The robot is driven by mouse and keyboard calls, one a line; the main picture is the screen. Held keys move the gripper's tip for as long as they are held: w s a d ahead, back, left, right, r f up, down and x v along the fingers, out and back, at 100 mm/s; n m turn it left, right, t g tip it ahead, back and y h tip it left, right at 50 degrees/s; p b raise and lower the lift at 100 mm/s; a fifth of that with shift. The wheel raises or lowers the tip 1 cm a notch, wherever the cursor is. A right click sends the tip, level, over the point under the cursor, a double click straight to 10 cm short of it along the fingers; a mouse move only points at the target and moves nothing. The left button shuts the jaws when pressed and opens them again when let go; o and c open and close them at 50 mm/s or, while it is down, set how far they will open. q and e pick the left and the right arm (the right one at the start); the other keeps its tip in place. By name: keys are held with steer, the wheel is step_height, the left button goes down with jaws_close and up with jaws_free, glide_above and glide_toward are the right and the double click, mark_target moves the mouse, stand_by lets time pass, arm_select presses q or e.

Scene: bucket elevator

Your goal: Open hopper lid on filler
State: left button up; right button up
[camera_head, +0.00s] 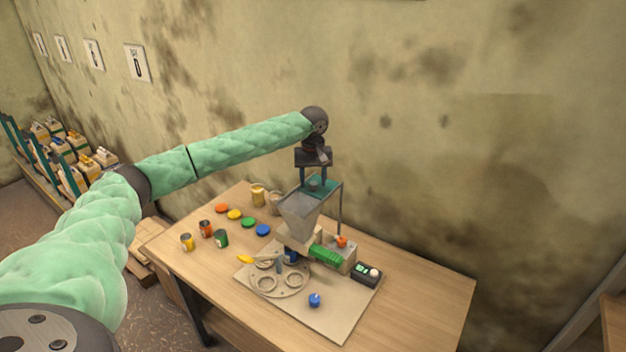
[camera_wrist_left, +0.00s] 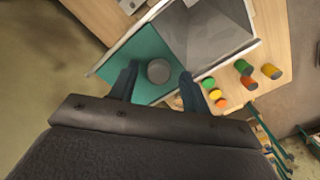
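The filler's grey hopper (camera_head: 303,211) stands on the table. Its flat teal lid (camera_head: 331,188) carries a round grey knob, and in the wrist view the lid (camera_wrist_left: 126,58) lies beside the bare grey hopper interior (camera_wrist_left: 208,38). My left gripper (camera_head: 314,183) points down over the lid. In the wrist view its two fingers (camera_wrist_left: 158,84) are apart, one on each side of the knob (camera_wrist_left: 159,71), with gaps visible. Whether the fingertips touch the lid is unclear. My right gripper is not in view.
On the wooden table (camera_head: 420,287) are a round plate with holes (camera_head: 277,281), a green cylinder (camera_head: 326,255), a small black control box (camera_head: 366,273) and a blue knob (camera_head: 315,299). Several cups and coloured lids (camera_head: 248,223) lie left of the hopper. A stained wall stands behind.

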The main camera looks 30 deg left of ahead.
mark_target(313, 183)
arm_select(q)
steer(key=shift+r, duration=0.2)
steer(key=shift+r+b, duration=0.35)
steer(key=shift+b, duration=0.1)
step_height(313, 183, up, 6)
steer(key=shift+f+b, duration=0.1)
steer(key=shift+b, duration=0.95)
steer(key=shift+r, duration=0.45)
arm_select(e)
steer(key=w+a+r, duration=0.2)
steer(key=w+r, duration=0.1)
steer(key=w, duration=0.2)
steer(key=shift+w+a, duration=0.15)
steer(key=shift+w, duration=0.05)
arm_select(q)
steer(key=shift+f, duration=0.1)
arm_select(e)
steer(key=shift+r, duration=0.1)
